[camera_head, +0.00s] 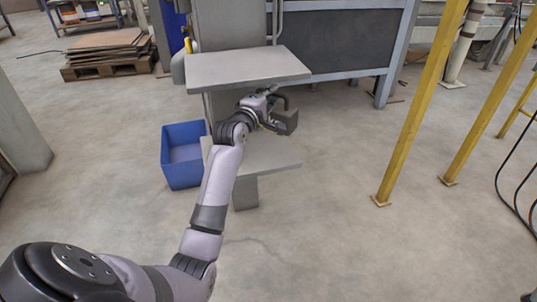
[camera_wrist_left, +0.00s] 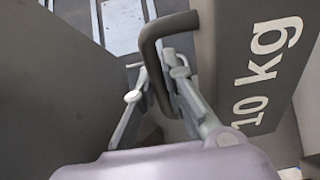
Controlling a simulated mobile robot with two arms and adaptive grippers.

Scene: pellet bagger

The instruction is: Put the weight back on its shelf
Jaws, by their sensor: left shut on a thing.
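The weight (camera_head: 288,122) is a dark grey block with a bar handle. In the left wrist view its side (camera_wrist_left: 260,50) reads "10 kg". My left gripper (camera_head: 268,110) is shut on its handle, which shows as a dark bent bar between the fingers (camera_wrist_left: 158,80) in the wrist view. The weight is between the upper grey shelf (camera_head: 245,66) and the lower grey shelf (camera_head: 272,154), toward their right side. It appears above the lower shelf; I cannot tell whether it touches. My right gripper is not in view.
A blue bin (camera_head: 181,170) stands on the floor left of the lower shelf. Yellow posts (camera_head: 420,105) rise at the right. A dark machine panel (camera_head: 335,38) is behind the shelves. The floor in front is clear.

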